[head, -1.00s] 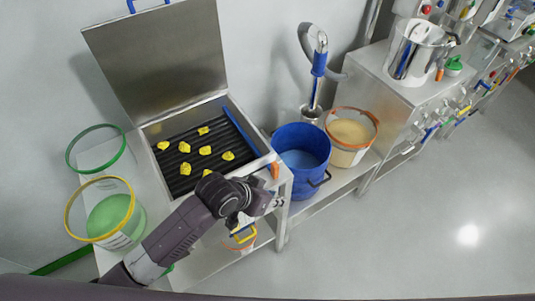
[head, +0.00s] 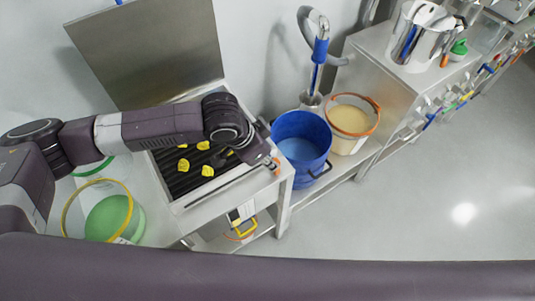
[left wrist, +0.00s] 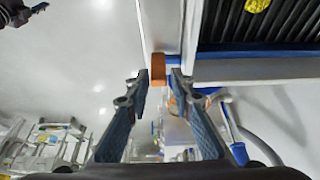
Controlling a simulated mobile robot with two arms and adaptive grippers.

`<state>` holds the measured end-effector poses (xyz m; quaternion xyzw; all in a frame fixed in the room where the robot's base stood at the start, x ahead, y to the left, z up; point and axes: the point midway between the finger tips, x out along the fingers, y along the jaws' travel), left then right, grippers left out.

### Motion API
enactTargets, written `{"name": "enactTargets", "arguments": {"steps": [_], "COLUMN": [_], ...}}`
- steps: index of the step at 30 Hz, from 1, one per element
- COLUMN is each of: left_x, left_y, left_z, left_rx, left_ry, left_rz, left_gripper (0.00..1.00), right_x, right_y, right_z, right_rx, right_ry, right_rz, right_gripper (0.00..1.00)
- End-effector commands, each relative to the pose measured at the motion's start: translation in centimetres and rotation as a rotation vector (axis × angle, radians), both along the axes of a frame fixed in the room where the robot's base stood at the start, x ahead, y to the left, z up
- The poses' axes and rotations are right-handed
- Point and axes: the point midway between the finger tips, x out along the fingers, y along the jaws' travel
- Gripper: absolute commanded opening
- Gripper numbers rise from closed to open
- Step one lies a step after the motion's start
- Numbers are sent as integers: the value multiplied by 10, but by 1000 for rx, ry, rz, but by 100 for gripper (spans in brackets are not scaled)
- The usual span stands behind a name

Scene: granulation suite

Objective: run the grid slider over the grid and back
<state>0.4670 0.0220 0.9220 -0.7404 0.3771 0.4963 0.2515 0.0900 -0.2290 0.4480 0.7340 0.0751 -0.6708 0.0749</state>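The steel box's grid (head: 180,178) is black and slatted, with yellow lumps on it; its back part is hidden by my left arm. A blue bar (left wrist: 265,55) runs along the grid's edge in the left wrist view. A small orange block (left wrist: 158,68), apparently the slider's handle, sits outside the box wall; it also shows in the head view (head: 277,172). My left gripper (left wrist: 158,88) is open, with the orange block just beyond and between its fingertips. A dark shape at the left wrist view's top left may be my right gripper (left wrist: 20,12), too cropped to read.
The raised steel lid (head: 150,55) stands behind the grid. A blue bucket (head: 300,150) and an orange-rimmed tub (head: 350,122) stand right of the box. A yellow-rimmed sieve (head: 98,208) is at the left. The floor at right is clear.

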Motion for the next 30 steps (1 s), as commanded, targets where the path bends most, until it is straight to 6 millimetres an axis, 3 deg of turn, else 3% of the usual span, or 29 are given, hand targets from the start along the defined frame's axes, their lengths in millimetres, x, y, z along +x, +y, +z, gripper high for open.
{"name": "enactTargets", "arguments": {"steps": [12,25,30], "left_x": [12,15,15], "left_y": [-19,-22,-22], "left_z": [-54,-65,-65], "left_rx": [0,0,0], "left_ry": [1,-1,0], "left_rz": [0,-2,-1], "left_gripper": [22,22,4], "right_x": [1,1,1], "right_y": [-8,-7,-7], "right_z": [10,11,11], "right_rx": [-8,-8,-8], "right_ry": [-2,-2,-1], "right_rz": [3,3,3], "right_gripper": [40,40,40]}}
